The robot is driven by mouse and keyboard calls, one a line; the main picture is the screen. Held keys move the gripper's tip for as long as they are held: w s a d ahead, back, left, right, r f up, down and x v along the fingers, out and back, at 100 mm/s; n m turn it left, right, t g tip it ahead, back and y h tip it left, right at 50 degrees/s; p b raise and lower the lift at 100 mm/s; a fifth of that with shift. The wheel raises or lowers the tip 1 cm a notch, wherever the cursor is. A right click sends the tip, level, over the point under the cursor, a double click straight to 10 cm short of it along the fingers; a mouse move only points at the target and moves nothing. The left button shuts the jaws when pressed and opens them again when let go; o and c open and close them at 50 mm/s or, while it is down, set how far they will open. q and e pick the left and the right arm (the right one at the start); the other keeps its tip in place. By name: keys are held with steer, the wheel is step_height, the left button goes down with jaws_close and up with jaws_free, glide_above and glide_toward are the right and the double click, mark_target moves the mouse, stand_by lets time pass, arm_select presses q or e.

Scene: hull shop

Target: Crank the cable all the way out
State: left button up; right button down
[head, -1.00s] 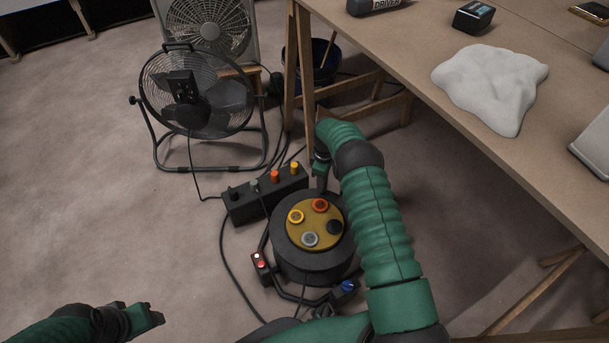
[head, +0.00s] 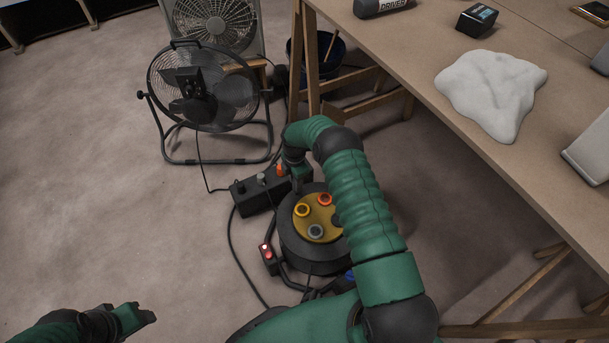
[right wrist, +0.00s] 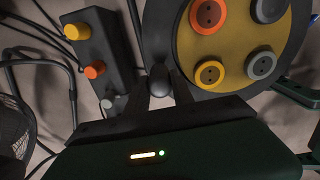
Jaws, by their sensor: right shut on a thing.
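The cable reel is a dark drum (head: 292,249) with a yellow face (head: 304,232) carrying several round sockets, standing on the floor. In the right wrist view the yellow face (right wrist: 283,50) is at the upper right. My right gripper (head: 299,184) is at the reel's far left rim. In the right wrist view my right gripper (right wrist: 158,92) is shut on a dark crank knob (right wrist: 159,77) beside the rim. A dark cable (head: 236,262) runs along the floor left of the reel. My left gripper (head: 140,315) is low at the left, away from the reel; its jaw opening is unclear.
A black power box (head: 256,195) with coloured plugs lies close beside the reel's left. A floor fan (head: 205,88) stands behind it. The wooden workbench (head: 400,70) and its trestle legs flank the right. A red-lit switch (head: 267,252) is at the reel's frame. Floor at left is clear.

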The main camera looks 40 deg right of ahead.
steer(key=s+a+n+p, duration=0.1)
steer(key=a+n, duration=0.1)
steer(key=a+n+p, duration=0.2)
steer(key=a, duration=0.1)
steer(key=s+a+n+p, duration=0.1)
steer(key=a+n, duration=0.1)
steer(key=shift+s+a+r+n, duration=0.15)
steer(key=shift+s+r+n, duration=0.05)
steer(key=shift+s+n, duration=0.1)
steer(key=s+a+n+p, duration=0.1)
steer(key=s+n, duration=0.1)
steer(key=s+a+n+p, duration=0.3)
steer(key=s+n+p, duration=0.1)
steer(key=shift+s+a+f+n, duration=0.1)
steer(key=shift+s+a+n, duration=0.1)
steer(key=shift+a+n, duration=0.2)
steer(key=shift+s+a+f+n+p, duration=0.1)
steer(key=shift+s+a+n+p, duration=0.1)
steer(key=shift+s+n+p, duration=0.85)
steer(key=shift+s, duration=0.3)
steer(key=c, duration=1.1)
jaws_free()
step_height(320, 180, up, 17)
steer(key=p, duration=0.6)
steer(key=shift+f, duration=0.15)
